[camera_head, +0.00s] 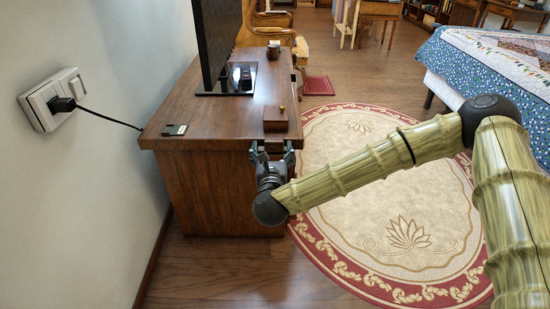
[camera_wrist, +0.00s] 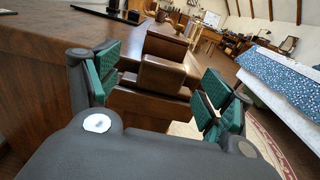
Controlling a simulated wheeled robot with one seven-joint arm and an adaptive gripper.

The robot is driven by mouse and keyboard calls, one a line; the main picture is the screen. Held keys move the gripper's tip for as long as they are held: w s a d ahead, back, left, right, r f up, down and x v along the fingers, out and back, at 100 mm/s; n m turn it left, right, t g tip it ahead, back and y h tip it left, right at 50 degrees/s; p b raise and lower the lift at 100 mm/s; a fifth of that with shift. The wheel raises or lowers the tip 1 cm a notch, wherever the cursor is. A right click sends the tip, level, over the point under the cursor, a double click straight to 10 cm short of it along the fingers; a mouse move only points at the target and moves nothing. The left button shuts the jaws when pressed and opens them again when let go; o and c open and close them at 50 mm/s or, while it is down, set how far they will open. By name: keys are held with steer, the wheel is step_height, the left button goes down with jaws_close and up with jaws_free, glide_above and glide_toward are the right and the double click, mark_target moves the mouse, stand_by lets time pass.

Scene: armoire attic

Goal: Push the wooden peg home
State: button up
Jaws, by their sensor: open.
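A small reddish-brown wooden box (camera_head: 275,119) sits at the right front edge of the wooden desk (camera_head: 215,112), with a tiny yellowish knob (camera_head: 282,108) on top. In the wrist view a squarish brown wooden block (camera_wrist: 162,75) shows between my fingers, with the box (camera_wrist: 166,44) behind it. I cannot tell for sure which piece is the peg. My gripper (camera_head: 271,154) is at the desk's front edge, just below the box in the head view. In the wrist view its green pads (camera_wrist: 160,90) are spread wide on both sides of the block, with visible gaps.
A dark monitor (camera_head: 218,45) stands on the desk, with a mug (camera_head: 273,51) beyond it. A small dark device (camera_head: 173,130) lies at the left front corner. A wall socket (camera_head: 55,99) has a cable to the desk.

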mark_target(274, 143)
steer(key=shift+w+d+r+b, duration=0.1)
steer(key=shift+w+b, duration=0.2)
steer(key=shift+w, duration=0.55)
steer(key=shift+w+d+f+b, duration=0.15)
steer(key=shift+w+b, duration=0.2)
steer(key=shift+w, duration=0.55)
steer(key=shift+w+d+r+b, duration=0.15)
steer(key=shift+w+b, duration=0.15)
steer(key=shift+w, duration=0.55)
steer(key=shift+a, duration=0.1)
steer(key=c, duration=1.5)
steer(key=shift+c, duration=0.2)
